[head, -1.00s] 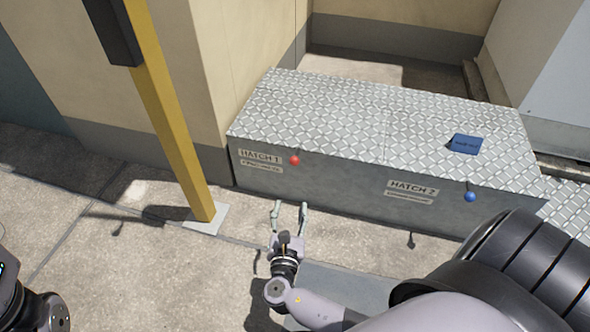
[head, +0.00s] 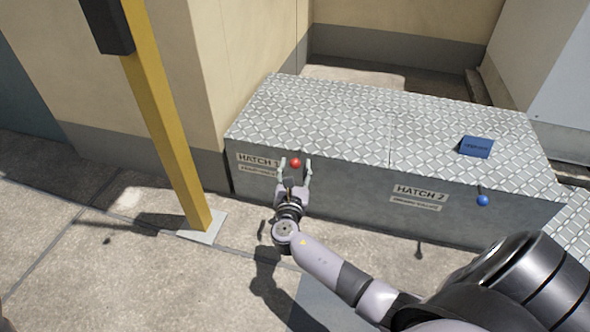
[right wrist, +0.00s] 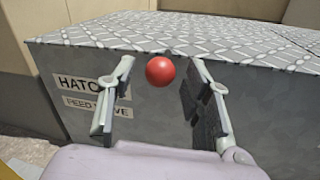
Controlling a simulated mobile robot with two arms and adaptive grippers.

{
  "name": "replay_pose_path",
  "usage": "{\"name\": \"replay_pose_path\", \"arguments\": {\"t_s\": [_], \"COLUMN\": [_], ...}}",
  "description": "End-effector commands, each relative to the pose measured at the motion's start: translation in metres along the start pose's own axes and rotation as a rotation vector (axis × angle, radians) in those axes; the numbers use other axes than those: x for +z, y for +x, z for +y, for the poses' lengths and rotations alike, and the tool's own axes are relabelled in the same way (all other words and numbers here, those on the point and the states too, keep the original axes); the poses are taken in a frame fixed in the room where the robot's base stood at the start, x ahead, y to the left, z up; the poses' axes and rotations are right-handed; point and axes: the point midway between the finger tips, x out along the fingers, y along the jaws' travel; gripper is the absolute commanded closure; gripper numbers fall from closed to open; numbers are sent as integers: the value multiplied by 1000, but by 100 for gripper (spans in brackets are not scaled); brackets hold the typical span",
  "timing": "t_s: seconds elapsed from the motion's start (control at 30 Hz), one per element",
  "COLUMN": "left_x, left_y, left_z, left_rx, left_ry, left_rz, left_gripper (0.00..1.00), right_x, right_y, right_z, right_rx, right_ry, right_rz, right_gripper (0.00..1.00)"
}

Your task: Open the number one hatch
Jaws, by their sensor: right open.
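The hatch 1 lid (head: 300,105) is the left part of the diamond-plate top on a long grey box, and it lies flat and shut. A red ball knob (head: 295,162) sits at its front edge, right of the HATCH 1 label (head: 257,160). My right gripper (head: 295,164) is open, with its fingers on either side of the red knob in the head view. In the right wrist view the red knob (right wrist: 160,71) shows between the spread fingers; whether they touch it I cannot tell. My left gripper is not in view.
The hatch 2 lid (head: 440,145) is on the right, with a blue ball knob (head: 482,200) and a blue box-like object (head: 476,147) on top. A yellow post (head: 165,130) stands at left. The paving in front is mostly clear.

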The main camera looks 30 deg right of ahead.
Motion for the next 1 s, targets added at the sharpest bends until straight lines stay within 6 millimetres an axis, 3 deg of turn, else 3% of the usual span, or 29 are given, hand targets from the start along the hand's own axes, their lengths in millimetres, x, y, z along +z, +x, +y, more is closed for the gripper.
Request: {"name": "replay_pose_path", "arguments": {"t_s": [0.2, 0.5, 1.0], "left_x": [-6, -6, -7], "left_y": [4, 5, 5], "left_z": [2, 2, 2], "left_rx": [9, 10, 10], "left_ry": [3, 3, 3], "left_rz": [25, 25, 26], "left_gripper": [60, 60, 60], "right_x": [-1, 0, 0], "right_y": [17, 19, 19], "right_z": [0, 0, 0], "right_rx": [0, 1, 1], "right_ry": [0, -1, -1], "right_rz": [1, 1, 1], "right_gripper": [54, 55, 88]}}
